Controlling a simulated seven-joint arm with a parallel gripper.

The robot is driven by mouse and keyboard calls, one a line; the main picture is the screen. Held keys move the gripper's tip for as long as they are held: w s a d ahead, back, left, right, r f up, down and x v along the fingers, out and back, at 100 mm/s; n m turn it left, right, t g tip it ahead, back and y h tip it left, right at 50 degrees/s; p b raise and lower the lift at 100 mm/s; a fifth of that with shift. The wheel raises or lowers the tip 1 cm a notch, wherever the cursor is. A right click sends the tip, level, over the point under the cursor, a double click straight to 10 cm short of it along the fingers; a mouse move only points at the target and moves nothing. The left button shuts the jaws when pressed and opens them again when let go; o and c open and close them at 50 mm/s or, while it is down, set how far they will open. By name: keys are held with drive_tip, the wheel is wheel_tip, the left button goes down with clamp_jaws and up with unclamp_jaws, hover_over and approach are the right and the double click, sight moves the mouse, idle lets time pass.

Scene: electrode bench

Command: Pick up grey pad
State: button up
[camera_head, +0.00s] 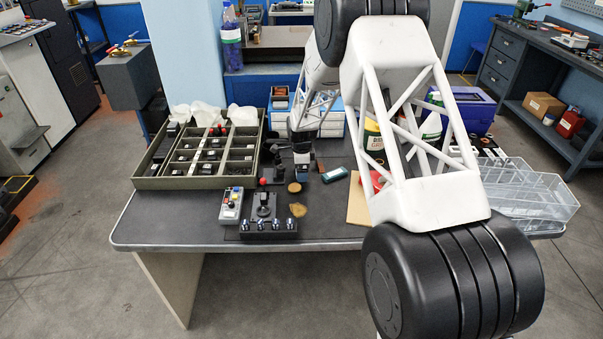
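I cannot clearly pick out a grey pad. A small flat blue-grey block (334,175) lies on the dark bench top, right of my gripper, and may be it. My gripper (302,152) points down over the back middle of the bench, just right of the divided tray. It is small and dark here, and its fingers blend with dark items around it. A small blue-and-white item (302,166) shows right below it; I cannot tell if they touch.
A divided olive tray (160,184) with small parts stands at left. A control box (231,205), a joystick panel (262,228) and brown round pieces (297,210) lie in front. Clear bins (530,190) stand at right. My arm hides part of the bench's right side.

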drive_tip(key=c, duration=1)
drive_tip(key=shift+r, duration=0.1)
drive_tip(key=shift+r, duration=0.65)
wheel_tip(320, 180, up, 2)
drive_tip(key=shift+r, duration=0.15)
drive_tip(key=s+d, duration=0.1)
drive_tip(key=s, duration=0.9)
drive_tip(key=s+d+r, duration=0.1)
drive_tip(key=s, duration=0.4)
drive_tip(key=shift+s+d+r, duration=0.1)
drive_tip(key=shift+s+d, duration=0.25)
drive_tip(key=shift+s, duration=0.05)
